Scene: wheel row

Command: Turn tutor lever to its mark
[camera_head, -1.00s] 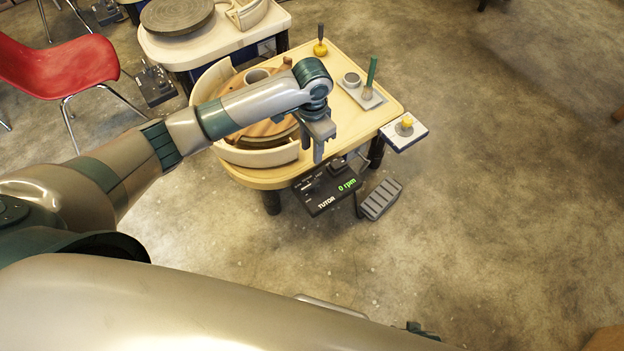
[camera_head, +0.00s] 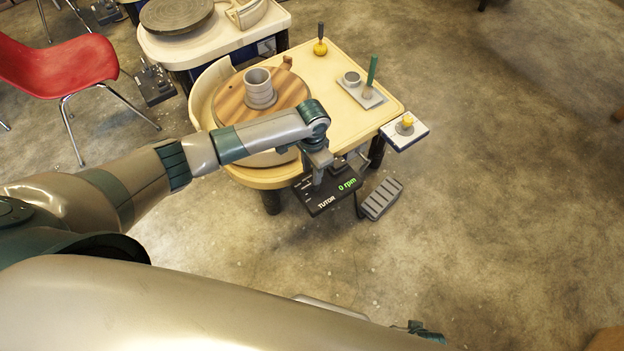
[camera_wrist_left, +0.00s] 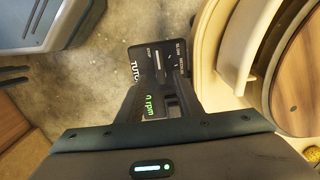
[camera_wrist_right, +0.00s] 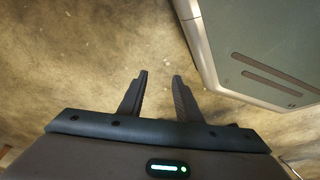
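The black TUTOR panel (camera_head: 328,196) hangs under the front edge of the wheel table and its green display reads 0 rpm. My left gripper (camera_head: 317,177) points down just over the panel in the head view. In the left wrist view its fingers (camera_wrist_left: 160,84) are apart in front of the panel (camera_wrist_left: 146,56), which shows a pale slot and speed labels. I cannot make out the lever clearly, and the fingers hide part of the panel. My right gripper (camera_wrist_right: 157,82) is open and empty above bare floor in the right wrist view.
A wooden wheel disc (camera_head: 235,103) with a grey clay cylinder (camera_head: 260,88) stands on the cream table (camera_head: 335,62). A grey foot pedal (camera_head: 381,199) is right of the panel. A small white plate with a yellow knob (camera_head: 407,122) juts from the table's right side. Floor to the right is clear.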

